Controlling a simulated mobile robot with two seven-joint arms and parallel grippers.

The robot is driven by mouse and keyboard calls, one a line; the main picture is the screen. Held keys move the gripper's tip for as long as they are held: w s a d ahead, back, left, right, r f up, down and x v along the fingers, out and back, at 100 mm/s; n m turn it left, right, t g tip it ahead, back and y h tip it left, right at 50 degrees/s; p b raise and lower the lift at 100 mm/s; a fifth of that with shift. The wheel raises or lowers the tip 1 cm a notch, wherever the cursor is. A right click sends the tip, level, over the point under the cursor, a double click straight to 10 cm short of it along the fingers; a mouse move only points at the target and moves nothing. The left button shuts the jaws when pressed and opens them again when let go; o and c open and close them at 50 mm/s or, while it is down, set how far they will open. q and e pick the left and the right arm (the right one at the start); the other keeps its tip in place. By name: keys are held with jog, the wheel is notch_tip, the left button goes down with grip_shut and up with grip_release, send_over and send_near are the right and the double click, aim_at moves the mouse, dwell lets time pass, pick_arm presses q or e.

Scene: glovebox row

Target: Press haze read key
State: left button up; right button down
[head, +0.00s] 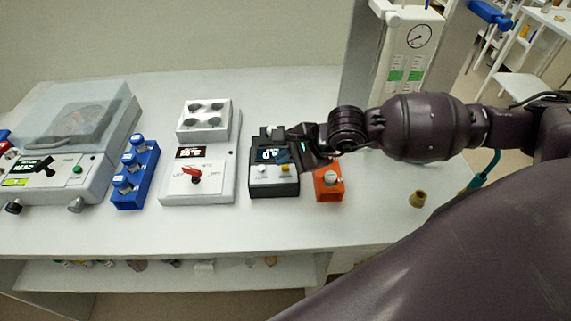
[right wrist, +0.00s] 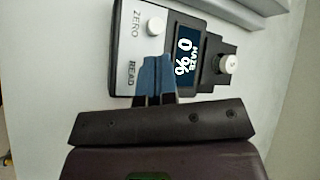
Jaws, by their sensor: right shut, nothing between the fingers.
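The haze meter (head: 262,188) is a small dark box with a pale front panel, standing on the white bench. Its lit display (right wrist: 188,55) reads "HAZE 0 %" in the right wrist view. A white zero key (right wrist: 157,25) sits on the panel, also seen in the head view (head: 261,168). The yellow read key (head: 286,169) shows in the head view; in the right wrist view the fingers hide it beside the READ label. My right gripper (right wrist: 154,62) is shut and empty, its blue fingertips over the read key's side. I cannot tell whether they touch it. My left gripper is out of view.
An orange block (head: 328,191) stands close right of the meter. Left of it are a white device with a red knob (head: 218,185), a blue rack of vials (head: 148,160) and a clear-lidded machine (head: 80,112). A small tan cup (head: 418,199) stands right.

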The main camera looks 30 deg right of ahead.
aim_at(286, 168)
jog(key=shift+r, duration=0.3)
jog(key=shift+r, duration=0.1)
jog(key=shift+r+p, duration=0.8)
jog(key=shift+r, duration=0.4)
notch_tip(286, 168, up, 2)
jog(key=shift+p, duration=0.45)
jog(key=shift+r, duration=0.25)
